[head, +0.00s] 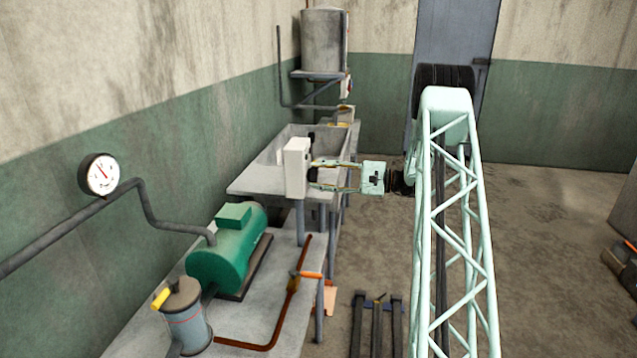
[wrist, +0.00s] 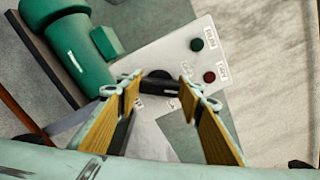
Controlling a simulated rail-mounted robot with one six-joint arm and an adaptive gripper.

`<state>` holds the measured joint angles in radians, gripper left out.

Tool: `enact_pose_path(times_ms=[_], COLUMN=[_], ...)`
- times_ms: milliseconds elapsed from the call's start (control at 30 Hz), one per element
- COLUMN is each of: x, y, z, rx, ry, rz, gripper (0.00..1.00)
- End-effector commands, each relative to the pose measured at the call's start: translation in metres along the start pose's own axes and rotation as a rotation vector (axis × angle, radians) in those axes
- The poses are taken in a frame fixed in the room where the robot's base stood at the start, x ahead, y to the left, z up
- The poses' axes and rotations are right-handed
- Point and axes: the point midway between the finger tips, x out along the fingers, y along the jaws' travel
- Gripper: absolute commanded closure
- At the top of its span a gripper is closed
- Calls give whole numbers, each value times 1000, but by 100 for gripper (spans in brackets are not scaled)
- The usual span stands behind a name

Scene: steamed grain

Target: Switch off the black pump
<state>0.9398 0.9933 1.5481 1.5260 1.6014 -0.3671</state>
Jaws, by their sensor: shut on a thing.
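A white control box (head: 297,167) stands at the edge of the sink bench, ahead of my gripper. In the wrist view, the box face (wrist: 180,52) carries a black rotary knob (wrist: 158,83), a green button (wrist: 197,44) and a red button (wrist: 209,77). The small labels are not legible to me. My gripper (head: 316,174) reaches left to the box. In the wrist view, my gripper (wrist: 158,88) has its yellow-padded fingers on both sides of the knob, shut on it. I cannot make out a black pump in either view.
A green motor-like machine (head: 226,250) and a grey canister (head: 182,315) with a yellow handle stand on the near bench. A rust-brown pipe (head: 255,346) runs beside them. A grey sink (head: 290,150) lies behind the box. The floor (head: 545,260) on the right is mostly open.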

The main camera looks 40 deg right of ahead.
Motion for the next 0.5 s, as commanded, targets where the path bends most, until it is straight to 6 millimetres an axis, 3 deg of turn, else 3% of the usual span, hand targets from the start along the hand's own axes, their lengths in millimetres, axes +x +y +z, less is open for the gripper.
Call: enact_pose_path(times_ms=[500], x=[0], y=[5], z=[-2], rx=[-366], ry=[0], rz=[0], gripper=[77])
